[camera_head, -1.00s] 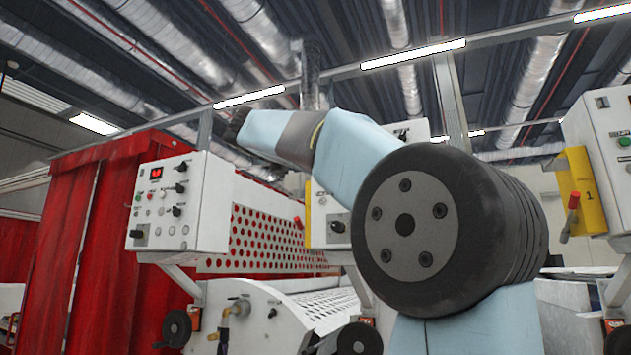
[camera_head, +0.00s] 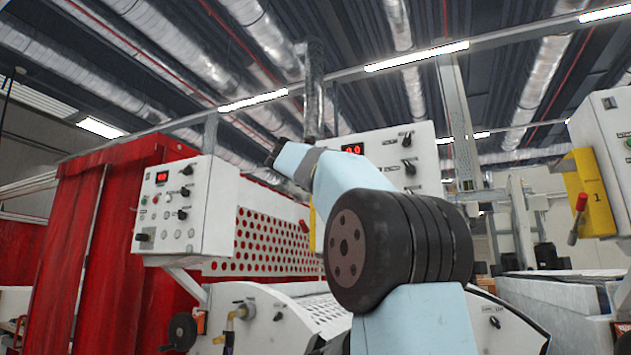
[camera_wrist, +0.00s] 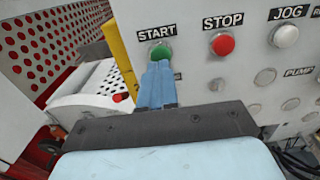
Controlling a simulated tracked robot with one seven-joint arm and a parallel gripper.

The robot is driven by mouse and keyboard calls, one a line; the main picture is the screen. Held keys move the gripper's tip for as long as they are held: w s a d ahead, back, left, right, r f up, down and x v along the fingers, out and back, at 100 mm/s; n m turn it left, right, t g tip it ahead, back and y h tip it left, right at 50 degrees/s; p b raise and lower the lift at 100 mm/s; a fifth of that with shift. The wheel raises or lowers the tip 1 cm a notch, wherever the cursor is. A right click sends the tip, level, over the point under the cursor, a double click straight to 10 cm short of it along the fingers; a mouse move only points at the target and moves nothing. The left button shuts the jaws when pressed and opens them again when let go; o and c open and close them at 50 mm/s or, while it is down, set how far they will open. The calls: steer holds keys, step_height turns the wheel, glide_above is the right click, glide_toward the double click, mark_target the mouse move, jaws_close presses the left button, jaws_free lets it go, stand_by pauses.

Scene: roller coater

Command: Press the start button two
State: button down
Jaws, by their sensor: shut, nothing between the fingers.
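In the wrist view a green button (camera_wrist: 161,52) sits under the label START on a white control panel (camera_wrist: 205,70). A red button (camera_wrist: 222,44) under the label STOP is to its right. My gripper (camera_wrist: 159,68) has its blue fingers together and empty. Their tips are just below the green button in the picture and overlap its lower edge; I cannot tell whether they touch it. In the head view my gripper is not visible, and my arm covers part of the middle control panel (camera_head: 378,150).
A yellow plate (camera_wrist: 118,45) stands left of the START button. JOG (camera_wrist: 284,36) and other pale buttons lie to the right.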

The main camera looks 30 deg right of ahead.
steer(key=shift+w+d, duration=0.25)
steer(key=shift+w, duration=0.05)
